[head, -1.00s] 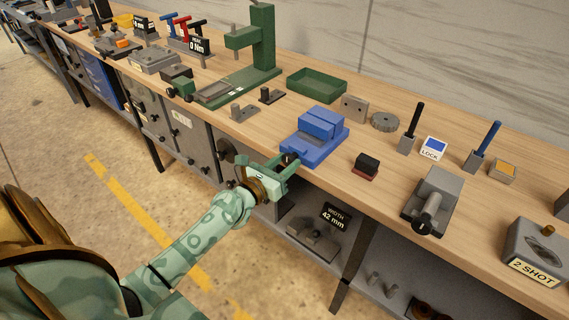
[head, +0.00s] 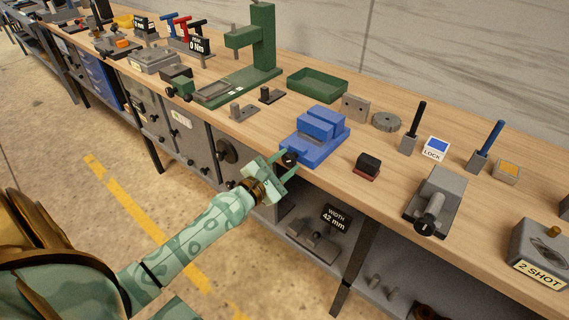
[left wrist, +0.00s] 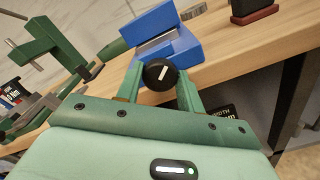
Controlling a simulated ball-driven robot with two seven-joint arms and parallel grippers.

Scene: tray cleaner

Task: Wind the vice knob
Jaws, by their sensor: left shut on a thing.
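The blue vice (head: 318,140) sits at the front edge of the wooden bench. Its black round knob (head: 289,159) faces the front of the bench. My left gripper (head: 285,163) is at the knob, with one finger on each side of it. In the left wrist view the knob (left wrist: 160,74) shows a white mark, tilted a little from upright, and sits between the green fingers of the left gripper (left wrist: 160,80). The left gripper is shut on the knob. The blue vice (left wrist: 165,38) stands just beyond it. My right gripper is not in view.
A black and red block (head: 367,166) stands right of the vice, and a grey vice-like device (head: 437,196) farther right. A green press (head: 262,45) and green tray (head: 317,84) stand behind.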

